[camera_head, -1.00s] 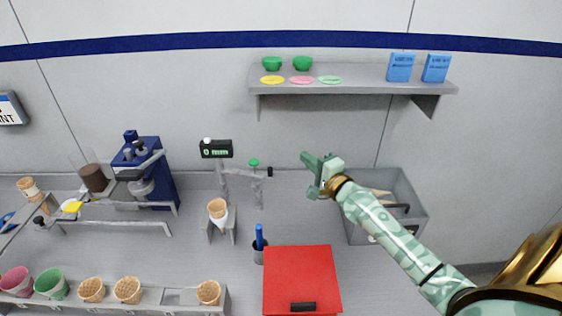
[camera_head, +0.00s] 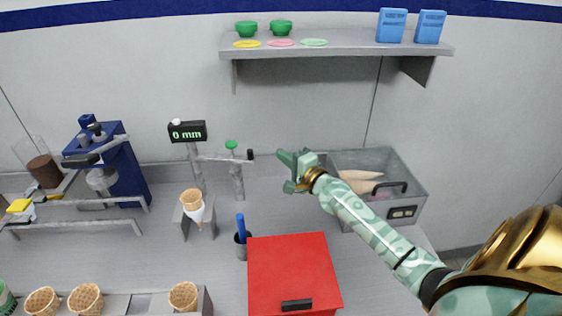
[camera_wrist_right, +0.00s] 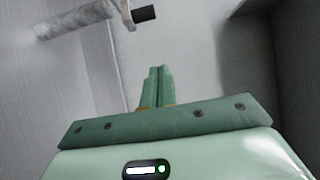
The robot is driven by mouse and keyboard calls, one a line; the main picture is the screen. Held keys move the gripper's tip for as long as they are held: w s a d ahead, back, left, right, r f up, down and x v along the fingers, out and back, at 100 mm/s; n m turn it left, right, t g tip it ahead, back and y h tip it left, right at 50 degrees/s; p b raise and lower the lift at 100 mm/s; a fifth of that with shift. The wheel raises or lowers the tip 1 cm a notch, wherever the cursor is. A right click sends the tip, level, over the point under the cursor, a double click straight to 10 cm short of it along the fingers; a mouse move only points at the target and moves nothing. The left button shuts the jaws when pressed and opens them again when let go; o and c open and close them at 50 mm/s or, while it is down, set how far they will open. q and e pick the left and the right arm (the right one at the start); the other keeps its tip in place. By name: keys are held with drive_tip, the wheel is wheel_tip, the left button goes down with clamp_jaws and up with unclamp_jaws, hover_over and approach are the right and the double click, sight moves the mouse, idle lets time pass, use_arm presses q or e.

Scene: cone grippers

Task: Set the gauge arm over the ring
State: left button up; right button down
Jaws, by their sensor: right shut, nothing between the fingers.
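The gauge arm (camera_head: 220,158) is a thin grey bar reaching right from the post under a black display (camera_head: 187,131) that reads 0 mm. It ends in a black tip (camera_head: 250,155) and passes by a short green-knobbed post (camera_head: 237,180). The arm and black tip also show at the top of the right wrist view (camera_wrist_right: 80,18). A waffle cone in a white sleeve (camera_head: 196,207) stands in a small grey stand; I cannot make out the ring clearly. My right gripper (camera_head: 284,158) is shut and empty, just right of the black tip and apart from it. My left gripper is not in view.
A grey bin (camera_head: 405,180) with a black handle stands behind and right of my right gripper. A shelf (camera_head: 340,42) hangs above. A blue machine (camera_head: 120,165) stands left.

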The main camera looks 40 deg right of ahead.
drive_tip(key=w+a, duration=0.4)
drive_tip(key=w, duration=0.2)
drive_tip(key=shift+f, duration=0.1)
idle(0.4)
drive_tip(key=s+a+m+h+p, duration=0.3)
drive_tip(key=s+a+h+p, duration=0.1)
drive_tip(key=p, duration=0.6)
drive_tip(key=a+h, duration=0.1)
drive_tip(key=a, duration=0.1)
drive_tip(key=shift+s+a+g+p, duration=0.3)
drive_tip(key=shift+s+a, duration=0.1)
